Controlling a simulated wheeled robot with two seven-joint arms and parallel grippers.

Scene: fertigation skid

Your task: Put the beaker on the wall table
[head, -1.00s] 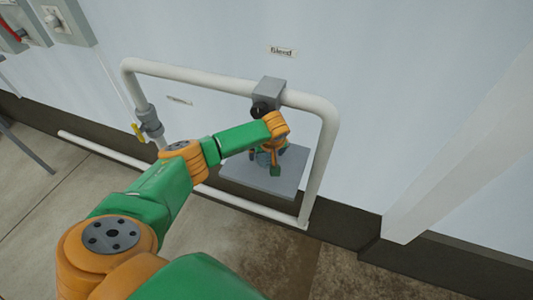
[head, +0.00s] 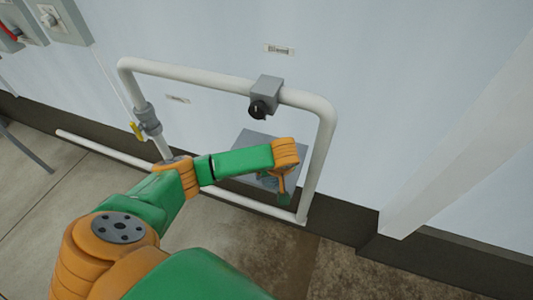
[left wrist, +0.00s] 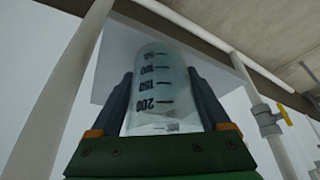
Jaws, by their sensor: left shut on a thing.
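The beaker (left wrist: 160,90) is clear, with dark graduation marks, and sits between the two fingers of my left gripper (left wrist: 163,95) in the left wrist view. The gripper is shut on it. In the head view my left gripper (head: 277,186) is over the front right part of the wall table (head: 256,137), and the beaker is mostly hidden by the wrist. The wall table is a small flat grey plate at the wall, also visible behind the beaker in the left wrist view (left wrist: 112,65). Whether the beaker touches it cannot be told. My right gripper is out of view.
A white pipe loop (head: 205,77) frames the table, its right leg (head: 318,165) close to my gripper. A grey block with a black knob (head: 265,96) sits on the pipe above. A valve with a yellow handle (head: 137,130) is at left.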

